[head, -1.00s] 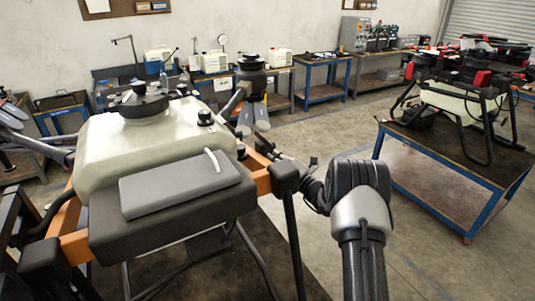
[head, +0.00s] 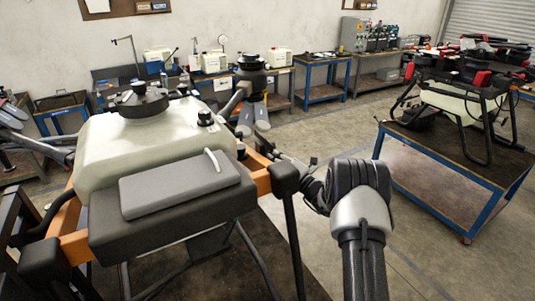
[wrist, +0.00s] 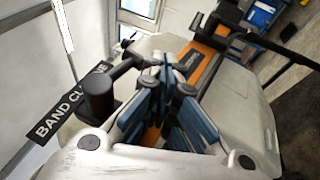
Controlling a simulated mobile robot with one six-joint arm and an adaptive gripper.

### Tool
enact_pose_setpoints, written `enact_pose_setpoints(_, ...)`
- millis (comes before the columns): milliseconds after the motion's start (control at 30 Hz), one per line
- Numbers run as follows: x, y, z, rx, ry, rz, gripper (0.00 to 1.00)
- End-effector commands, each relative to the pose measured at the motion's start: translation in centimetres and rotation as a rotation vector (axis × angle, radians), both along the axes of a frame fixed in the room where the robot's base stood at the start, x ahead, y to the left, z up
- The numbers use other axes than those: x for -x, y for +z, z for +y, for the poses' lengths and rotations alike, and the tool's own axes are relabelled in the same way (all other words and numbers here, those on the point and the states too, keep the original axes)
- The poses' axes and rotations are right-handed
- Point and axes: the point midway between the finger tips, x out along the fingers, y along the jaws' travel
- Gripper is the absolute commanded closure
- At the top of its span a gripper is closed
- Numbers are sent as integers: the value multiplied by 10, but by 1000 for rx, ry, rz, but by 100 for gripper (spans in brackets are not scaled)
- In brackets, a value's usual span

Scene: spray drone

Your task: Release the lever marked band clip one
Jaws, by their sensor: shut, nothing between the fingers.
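In the wrist view, a black plate lettered "BAND CL..." (wrist: 72,104) stands at the left, its text partly covered. A black lever with a thick cylindrical grip (wrist: 98,94) is in front of that plate, just left of my gripper. My gripper (wrist: 173,72) is shut and empty, its blue-padded fingers pointing toward the orange bar (wrist: 197,66). I cannot tell whether a finger touches the lever. In the head view, the drone's pale tank (head: 100,150) sits on an orange frame, with my arm at its right. The lever, plate and fingers cannot be made out there.
A dark grey box with a lid (head: 180,185) is on the drone's near side. A blue-framed table (head: 450,185) with another drone stands to the right. Benches with equipment line the back wall. The floor between is clear.

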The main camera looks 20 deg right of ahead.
Motion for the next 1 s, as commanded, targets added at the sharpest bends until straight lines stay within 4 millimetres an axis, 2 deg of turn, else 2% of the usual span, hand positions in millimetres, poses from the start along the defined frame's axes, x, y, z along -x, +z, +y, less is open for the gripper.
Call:
enact_pose_setpoints(167,4,-9,-2,-1,0,0,100)
enact_pose_setpoints(333,18,-35,-6,-2,5,3,100)
enact_pose_setpoints(700,61,-88,-40,-2,4,3,100)
enact_pose_setpoints(1000,71,-102,-48,0,6,-1,100)
